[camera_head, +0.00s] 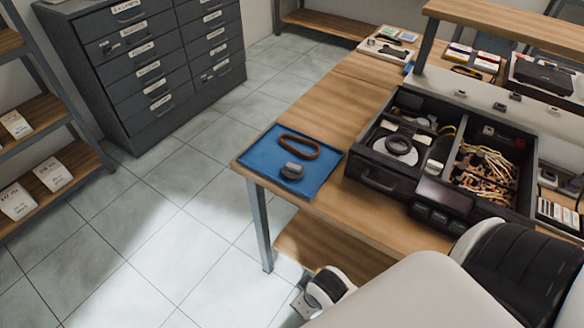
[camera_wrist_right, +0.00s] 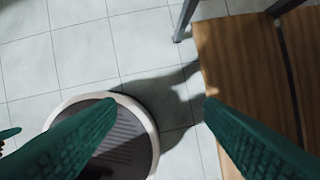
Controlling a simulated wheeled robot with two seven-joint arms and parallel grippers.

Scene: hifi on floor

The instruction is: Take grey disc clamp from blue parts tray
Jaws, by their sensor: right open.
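The blue parts tray (camera_head: 262,172) lies on the near left corner of the wooden workbench. My left gripper is in neither view.
An open dark hi-fi unit (camera_head: 365,185) stands right of the tray, with exposed parts and wires. The wooden workbench (camera_head: 352,95) is bare behind the tray. A drawer cabinet (camera_head: 165,60) stands at the back left. Tiled floor (camera_head: 150,240) is clear left of the bench.

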